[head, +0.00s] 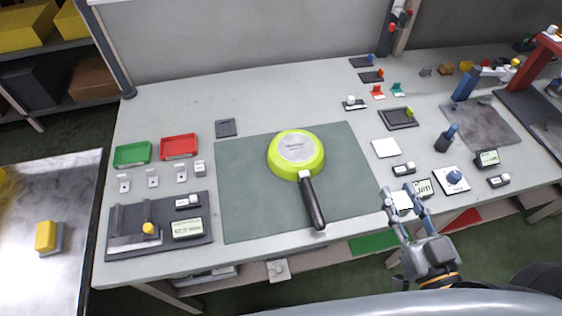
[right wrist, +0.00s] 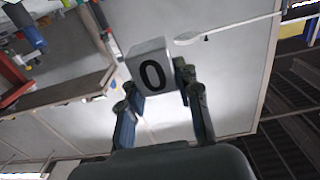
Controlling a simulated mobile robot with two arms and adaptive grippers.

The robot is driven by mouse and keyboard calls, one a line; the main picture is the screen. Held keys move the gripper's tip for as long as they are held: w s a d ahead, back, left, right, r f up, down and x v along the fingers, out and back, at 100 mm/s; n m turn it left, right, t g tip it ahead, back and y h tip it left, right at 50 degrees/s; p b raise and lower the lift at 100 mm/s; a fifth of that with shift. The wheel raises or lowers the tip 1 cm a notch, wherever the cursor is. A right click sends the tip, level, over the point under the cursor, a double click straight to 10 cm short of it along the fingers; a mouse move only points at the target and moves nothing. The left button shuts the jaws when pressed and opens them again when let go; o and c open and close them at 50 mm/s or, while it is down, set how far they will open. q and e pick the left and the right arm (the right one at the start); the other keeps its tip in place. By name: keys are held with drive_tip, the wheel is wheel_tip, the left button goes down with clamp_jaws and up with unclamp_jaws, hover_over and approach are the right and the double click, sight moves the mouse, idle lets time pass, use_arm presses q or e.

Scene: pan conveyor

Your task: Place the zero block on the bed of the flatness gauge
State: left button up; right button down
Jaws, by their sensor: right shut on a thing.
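The zero block (right wrist: 150,68) is a pale grey block with a black 0 on its face. It sits between the fingertips of my right gripper (right wrist: 160,82) in the right wrist view. In the head view my right gripper (head: 403,203) is over the table's front edge at the right, shut on the white block (head: 402,199). Two measuring stations show: a dark base with a display (head: 187,228) and yellow knob at the front left, and a grey plate (head: 480,124) with a blue post at the right. I cannot tell which is the flatness gauge. My left gripper is out of view.
A green pan (head: 283,160) lies upside down on the dark green mat (head: 240,205), its handle toward the front. Green (head: 132,154) and red (head: 178,146) trays are at the left.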

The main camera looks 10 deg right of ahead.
drive_tip(key=shift+a+r, duration=0.2)
drive_tip(key=shift+r, duration=0.15)
drive_tip(key=w+a+f, duration=0.2)
drive_tip(key=w, duration=0.1)
drive_tip(key=w+a+f+b, duration=0.1)
drive_tip(key=w+a+f, duration=0.1)
drive_tip(key=w+f, duration=0.1)
drive_tip(key=w+a+f, duration=0.3)
drive_tip(key=w, duration=0.1)
drive_tip(key=shift+f, duration=0.15)
drive_tip(key=shift+w+a+f+b, duration=0.25)
drive_tip(key=shift+f+b, duration=0.05)
drive_tip(key=shift+f, duration=0.15)
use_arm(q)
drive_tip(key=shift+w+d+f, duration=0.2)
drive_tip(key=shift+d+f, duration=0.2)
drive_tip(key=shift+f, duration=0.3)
use_arm(e)
drive_tip(key=shift+w+a+f, duration=0.15)
drive_tip(key=shift+f, duration=1.6)
drive_tip(key=shift+f, duration=0.15)
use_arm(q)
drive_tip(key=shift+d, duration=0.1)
use_arm(e)
drive_tip(key=c, duration=1.2)
unclamp_jaws()
